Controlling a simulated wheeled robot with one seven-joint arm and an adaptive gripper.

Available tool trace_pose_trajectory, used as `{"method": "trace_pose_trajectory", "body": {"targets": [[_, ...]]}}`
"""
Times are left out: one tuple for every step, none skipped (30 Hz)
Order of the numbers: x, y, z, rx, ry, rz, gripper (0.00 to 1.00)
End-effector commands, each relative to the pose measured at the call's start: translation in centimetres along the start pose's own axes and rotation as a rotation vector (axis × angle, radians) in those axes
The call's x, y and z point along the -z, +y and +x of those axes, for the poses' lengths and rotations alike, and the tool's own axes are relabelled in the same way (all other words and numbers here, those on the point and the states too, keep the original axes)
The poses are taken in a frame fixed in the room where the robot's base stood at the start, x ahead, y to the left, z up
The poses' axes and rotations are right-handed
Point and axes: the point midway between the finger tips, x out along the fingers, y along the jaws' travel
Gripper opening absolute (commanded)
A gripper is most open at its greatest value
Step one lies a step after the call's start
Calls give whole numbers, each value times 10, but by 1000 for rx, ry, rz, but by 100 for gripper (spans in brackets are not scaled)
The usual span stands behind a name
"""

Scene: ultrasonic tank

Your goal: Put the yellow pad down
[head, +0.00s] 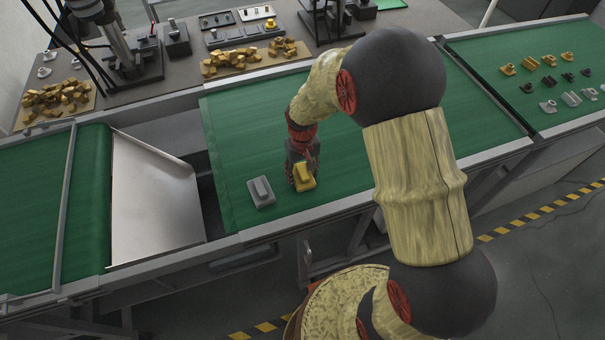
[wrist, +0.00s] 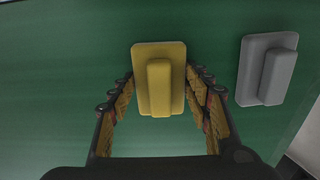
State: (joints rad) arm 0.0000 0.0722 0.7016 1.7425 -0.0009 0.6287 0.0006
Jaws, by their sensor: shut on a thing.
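The yellow pad (head: 305,177) is a flat yellow plate with a raised bar on top. It is at my gripper (head: 302,168) over the green conveyor belt, beside a grey pad. In the wrist view the yellow pad (wrist: 173,65) sits between the two fingertips of my gripper (wrist: 160,82), which is shut on its lower part. The pad's underside is hidden, so I cannot tell whether it touches the belt.
The grey pad (head: 261,191) of like shape lies on the green belt (head: 235,130) just left of the yellow pad. A metal chute (head: 150,205) is further left. Several small parts lie on the right belt (head: 480,50). The belt behind is clear.

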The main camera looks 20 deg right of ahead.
Motion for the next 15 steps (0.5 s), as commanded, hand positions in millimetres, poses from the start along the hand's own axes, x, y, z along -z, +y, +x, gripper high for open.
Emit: {"method": "trace_pose_trajectory", "body": {"targets": [[1, 0, 0, 0, 3, 0, 25], [1, 0, -1, 0, 3, 0, 25], [1, 0, -1, 0, 3, 0, 25], [1, 0, -1, 0, 2, 0, 25], [1, 0, -1, 0, 2, 0, 25], [1, 0, -1, 0, 2, 0, 25], [1, 0, 0, 0, 2, 0, 25], [0, 0, 1, 0, 2, 0, 25], [0, 0, 2, 0, 1, 0, 25], [0, 0, 3, 0, 1, 0, 25], [0, 0, 3, 0, 1, 0, 49], [0, 0, 3, 0, 1, 0, 51], [0, 0, 2, 0, 1, 0, 53], [0, 0, 2, 0, 1, 0, 55], [0, 0, 2, 0, 1, 0, 57]]}}
